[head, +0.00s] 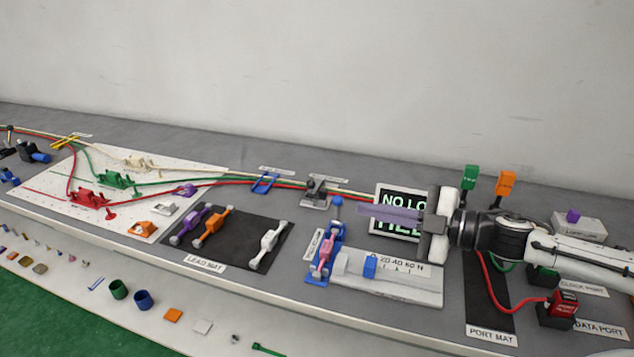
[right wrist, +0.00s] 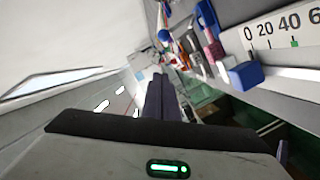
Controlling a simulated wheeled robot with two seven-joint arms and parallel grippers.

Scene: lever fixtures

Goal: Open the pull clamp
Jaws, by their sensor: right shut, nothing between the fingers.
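The pull clamp (head: 322,262) is a blue fixture with a pink part, standing at the left end of the force scale. In the right wrist view the blue knob (right wrist: 164,35) and the pink part (right wrist: 214,50) show at the upper middle. My right gripper (head: 362,209) points left, above and to the right of the clamp. Its purplish fingers are shut and empty, in front of the display. They also show in the right wrist view (right wrist: 157,80). My left gripper is out of view.
The scale plate (head: 410,288) with a blue slider (head: 370,266) lies right of the clamp. A lit display (head: 395,229) stands behind my gripper, partly hidden. The lead mat (head: 255,223) with several levers lies left. Red and green cables run near the port mat.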

